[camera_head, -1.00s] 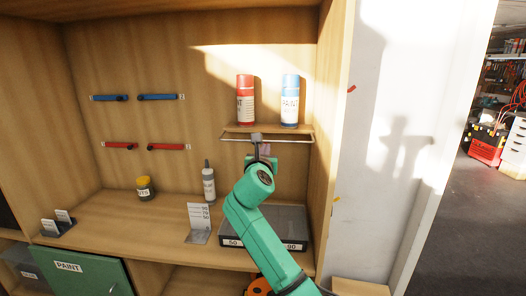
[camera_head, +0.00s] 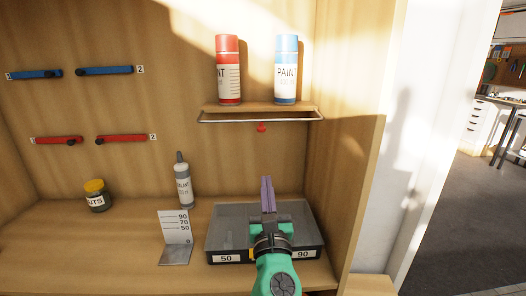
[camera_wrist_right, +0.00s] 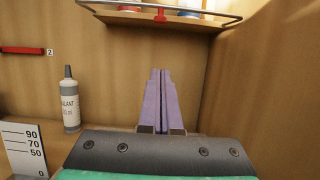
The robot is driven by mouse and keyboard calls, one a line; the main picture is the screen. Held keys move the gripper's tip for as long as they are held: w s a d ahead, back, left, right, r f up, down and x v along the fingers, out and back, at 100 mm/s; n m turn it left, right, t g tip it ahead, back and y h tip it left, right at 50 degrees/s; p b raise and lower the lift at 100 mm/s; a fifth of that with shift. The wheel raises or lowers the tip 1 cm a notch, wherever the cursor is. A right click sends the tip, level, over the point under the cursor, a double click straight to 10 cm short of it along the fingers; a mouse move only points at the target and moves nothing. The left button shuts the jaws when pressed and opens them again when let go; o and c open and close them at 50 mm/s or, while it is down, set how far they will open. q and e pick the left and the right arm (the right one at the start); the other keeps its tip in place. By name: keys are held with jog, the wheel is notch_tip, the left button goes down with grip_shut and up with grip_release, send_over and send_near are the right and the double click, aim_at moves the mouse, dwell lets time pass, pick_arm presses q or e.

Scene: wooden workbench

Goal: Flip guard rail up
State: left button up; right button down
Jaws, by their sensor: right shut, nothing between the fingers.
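The guard rail (camera_head: 260,121) is a thin metal bar along the front of the small wooden shelf (camera_head: 258,108). In the head view its front bar sits slightly below the shelf's front edge. A red knob (camera_head: 262,128) hangs below the rail's middle. The rail also shows at the top of the right wrist view (camera_wrist_right: 238,18). My right gripper (camera_head: 267,180) has purple fingers pointing up, shut and empty. It is below the rail and apart from it, in front of the back wall. The fingers also show in the right wrist view (camera_wrist_right: 161,72). My left gripper is out of view.
A red can (camera_head: 228,70) and a blue paint can (camera_head: 286,70) stand on the shelf. A grey tray (camera_head: 225,257) lies below my gripper. A sealant bottle (camera_head: 184,187), a marked angle plate (camera_head: 175,228) and a yellow-lidded jar (camera_head: 96,197) stand to the left.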

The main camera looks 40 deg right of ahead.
aim_at(261, 125)
jog(key=w+d+r+p, duration=0.5)
jog(key=w+r+p, duration=0.1)
jog(key=w+r, duration=0.1)
jog(key=shift+w+d, duration=0.2)
jog(key=shift+w, duration=0.1)
jog(key=shift+w, duration=0.1)
